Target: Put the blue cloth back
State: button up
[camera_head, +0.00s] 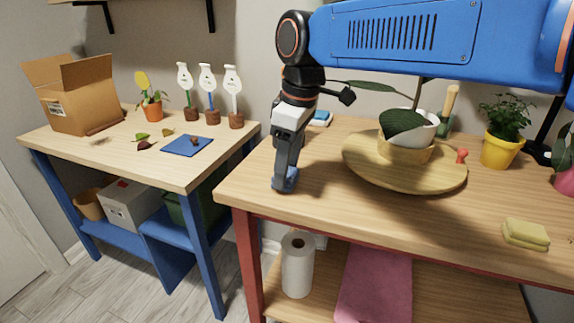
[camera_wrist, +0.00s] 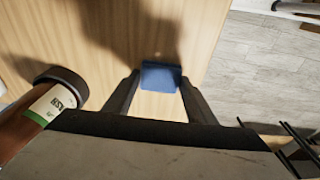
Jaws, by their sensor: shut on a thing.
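The blue cloth (camera_head: 291,183) is a small folded piece at the fingertips of my gripper (camera_head: 284,176), low over the front left corner of the right table. In the wrist view the cloth (camera_wrist: 161,76) sits between the two fingertips (camera_wrist: 160,84), with the wood surface around it. My gripper is shut on it and points down. I cannot tell whether the cloth touches the table.
A brown labelled bottle (camera_wrist: 38,112) stands close to my gripper in the wrist view. A floor gap separates the left table (camera_head: 175,172).

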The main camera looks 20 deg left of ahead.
aim_at(295, 174)
jog(key=shift+f, duration=0.1)
jog(key=o, duration=0.9)
jog(key=r, duration=0.4)
jog(key=d+r, duration=0.1)
jog(key=r, duration=0.7)
jog(key=shift+d, duration=0.4)
